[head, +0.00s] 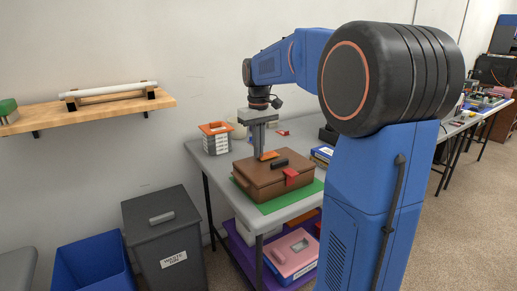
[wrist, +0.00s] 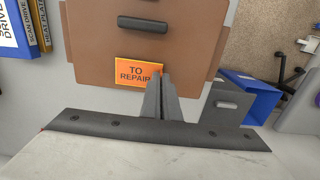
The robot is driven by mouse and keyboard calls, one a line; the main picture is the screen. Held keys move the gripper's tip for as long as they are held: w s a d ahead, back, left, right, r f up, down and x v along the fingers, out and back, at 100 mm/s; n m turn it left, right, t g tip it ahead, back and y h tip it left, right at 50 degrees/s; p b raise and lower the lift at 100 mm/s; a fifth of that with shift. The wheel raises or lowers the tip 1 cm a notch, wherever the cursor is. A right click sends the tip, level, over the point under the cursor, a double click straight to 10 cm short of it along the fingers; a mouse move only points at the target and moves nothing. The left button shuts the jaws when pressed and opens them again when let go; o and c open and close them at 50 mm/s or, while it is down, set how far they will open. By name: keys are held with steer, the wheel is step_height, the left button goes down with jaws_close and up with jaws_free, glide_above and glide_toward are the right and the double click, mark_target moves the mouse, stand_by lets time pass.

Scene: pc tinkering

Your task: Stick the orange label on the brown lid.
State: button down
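The brown lid (head: 258,172) tops a brown box on the table, and it fills the upper middle of the wrist view (wrist: 90,45). The orange label (head: 269,156) reads "TO REPAIR" in the wrist view (wrist: 134,73). It is over the lid near one edge, its face towards the wrist camera. My gripper (head: 259,154) points down at the lid. Its fingers (wrist: 164,74) are close together at the label's lower right corner and appear shut on it. I cannot tell whether the label touches the lid.
The lid has a dark handle (wrist: 142,24); a red latch (head: 291,177) is at the box front. The box stands on a green mat (head: 278,204). An orange-topped stack (head: 215,138) is behind left. A grey bin (head: 165,240) and blue bin (head: 93,267) stand left of the table.

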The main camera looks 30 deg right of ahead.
steer(key=shift+f, duration=0.5)
stand_by(1.1)
steer(key=c, duration=1.9)
jaws_free()
steer(key=shift+c, duration=0.2)
steer(key=shift+r, duration=0.1)
step_height(320, 180, up, 17)
steer(key=shift+s, duration=0.1)
